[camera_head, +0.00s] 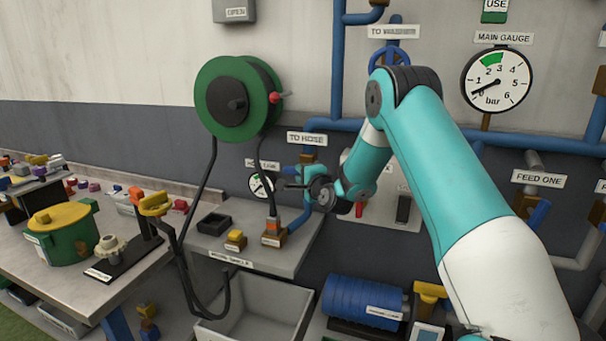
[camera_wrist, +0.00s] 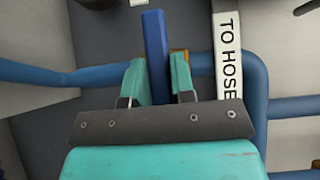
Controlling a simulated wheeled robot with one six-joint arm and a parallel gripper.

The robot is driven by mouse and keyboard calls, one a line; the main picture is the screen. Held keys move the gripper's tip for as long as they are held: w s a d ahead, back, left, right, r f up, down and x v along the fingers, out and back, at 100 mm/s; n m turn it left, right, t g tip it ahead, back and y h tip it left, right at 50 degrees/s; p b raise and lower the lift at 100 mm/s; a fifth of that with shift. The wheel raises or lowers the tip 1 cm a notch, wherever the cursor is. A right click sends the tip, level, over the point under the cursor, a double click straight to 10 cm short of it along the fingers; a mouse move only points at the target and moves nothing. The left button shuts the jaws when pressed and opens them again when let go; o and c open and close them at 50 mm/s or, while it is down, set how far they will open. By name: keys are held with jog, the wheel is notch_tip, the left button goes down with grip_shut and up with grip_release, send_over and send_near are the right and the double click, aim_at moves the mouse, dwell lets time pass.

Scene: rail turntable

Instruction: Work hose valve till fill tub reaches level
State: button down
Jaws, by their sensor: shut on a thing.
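My gripper (camera_head: 287,184) is in front of the wall pipes, below the "TO HOSE" label (camera_head: 307,138). In the wrist view, my gripper (camera_wrist: 157,85) is shut on a blue lever (camera_wrist: 156,45), which stands upright between the teal fingers. The "TO HOSE" label (camera_wrist: 229,55) is just right of them. In the head view I cannot make out the lever. A grey open tub (camera_head: 262,315) stands on the floor below the small shelf; I see no water level in it. A black hose (camera_head: 203,190) hangs from the green reel (camera_head: 232,97).
The main gauge (camera_head: 497,79) has its needle near the low end. A small gauge (camera_head: 261,185) sits beside my gripper. A grey shelf (camera_head: 275,255) is below it. The workbench (camera_head: 75,290) at left holds a green pot (camera_head: 62,240). A blue cylinder (camera_head: 362,300) is at bottom.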

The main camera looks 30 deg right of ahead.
jog(key=shift+r, duration=0.15)
jog(key=shift+w+a+r+n+g+h+p, duration=0.15)
jog(key=shift+n+g+h+p, duration=0.6)
jog(key=shift+n+g, duration=0.8)
jog(key=shift+w+a+r+n+g+h+p, duration=0.1)
jog(key=shift+n+g+h+p, duration=0.65)
jog(key=shift+g, duration=1.25)
jog(key=shift+w+a+r+n+g+h+p, duration=0.15)
jog(key=shift+n+g+h+p, duration=0.25)
jog(key=shift+n+g+p, duration=0.9)
jog(key=shift+d+n+g+b, duration=0.1)
jog(key=shift+n+g+b, duration=0.3)
jog(key=shift+g, duration=0.15)
jog(key=c, duration=1)
grip_release()
jog(key=shift+o, duration=0.2)
jog(key=shift+r, duration=0.1)
